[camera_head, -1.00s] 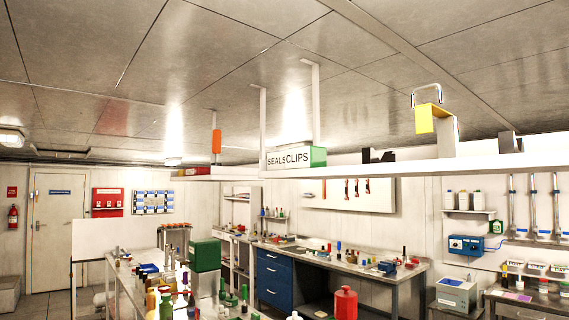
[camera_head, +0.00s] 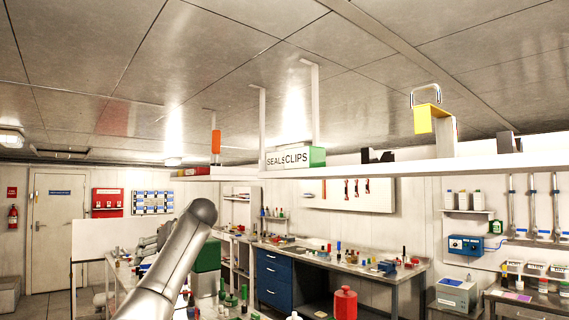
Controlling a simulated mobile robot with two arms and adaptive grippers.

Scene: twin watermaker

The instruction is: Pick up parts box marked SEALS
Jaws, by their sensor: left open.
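The parts box marked SEALS (camera_head: 275,160) stands on the high overhead shelf, its white labelled face towards me. The box marked CLIPS (camera_head: 298,158) stands right beside it on the right, with a green side; I see no clear gap between them. My left arm rises from the bottom edge and bends at a grey elbow. My left gripper (camera_head: 145,251) is small, beyond the elbow, over the bench, open, well below and left of the SEALS box. My right gripper is not in view.
The white overhead shelf (camera_head: 430,168) runs across the view, with hanger posts rising by the boxes. A yellow item (camera_head: 434,118) and black items stand further right on it. A green box (camera_head: 207,257) and bottles crowd the bench below.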

